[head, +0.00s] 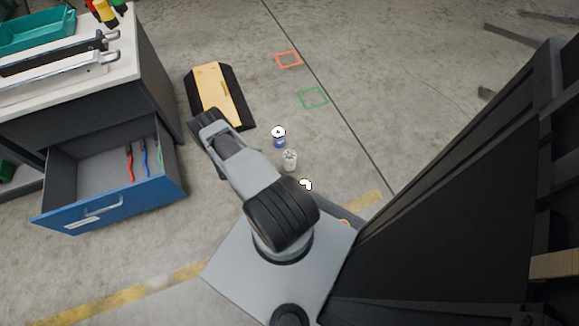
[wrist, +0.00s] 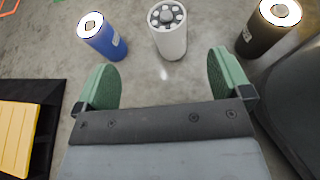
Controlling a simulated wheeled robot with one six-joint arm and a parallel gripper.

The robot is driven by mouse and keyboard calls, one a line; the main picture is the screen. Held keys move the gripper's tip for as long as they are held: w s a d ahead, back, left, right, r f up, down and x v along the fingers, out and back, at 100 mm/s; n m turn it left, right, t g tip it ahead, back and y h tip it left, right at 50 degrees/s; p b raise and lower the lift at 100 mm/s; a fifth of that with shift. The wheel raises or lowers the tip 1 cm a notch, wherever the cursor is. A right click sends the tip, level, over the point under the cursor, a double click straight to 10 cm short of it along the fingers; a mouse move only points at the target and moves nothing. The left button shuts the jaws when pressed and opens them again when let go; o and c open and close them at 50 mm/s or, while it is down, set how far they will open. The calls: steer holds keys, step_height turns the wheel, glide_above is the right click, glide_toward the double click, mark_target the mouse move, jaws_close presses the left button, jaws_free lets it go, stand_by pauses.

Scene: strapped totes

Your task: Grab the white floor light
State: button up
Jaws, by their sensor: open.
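The white floor light (head: 290,160) is a small upright cylinder with a round patterned top, standing on the concrete floor beside my arm. In the wrist view the white light (wrist: 171,40) stands just beyond the fingertips, roughly in line with the gap between them. My gripper (wrist: 165,75) is open and empty, with its two green-padded fingers spread apart, touching nothing.
A blue light (head: 279,139) (wrist: 105,42) stands left of the white one in the wrist view, a black light (wrist: 262,33) right of it, both close. A black-edged yellow ramp (head: 215,92) lies nearby. A workbench has an open blue drawer (head: 115,207). Floor beyond is clear.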

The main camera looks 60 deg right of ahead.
mark_target(288, 156)
steer(key=s+d+f, duration=0.1)
steer(key=d, duration=0.1)
steer(key=s+d+f+b, duration=0.1)
steer(key=d+f, duration=0.1)
steer(key=s+d+f+b, duration=0.1)
steer(key=s+f, duration=0.1)
steer(key=shift+d+f, duration=0.1)
steer(key=shift+d, duration=0.3)
steer(key=shift+b+x, duration=1.55)
steer(key=shift+x, duration=1.25)
steer(key=shift+s+d+f, duration=0.1)
steer(key=shift+s+d, duration=0.15)
steer(key=shift+d, duration=0.25)
steer(key=c, duration=1.3)
steer(key=shift+c, duration=0.3)
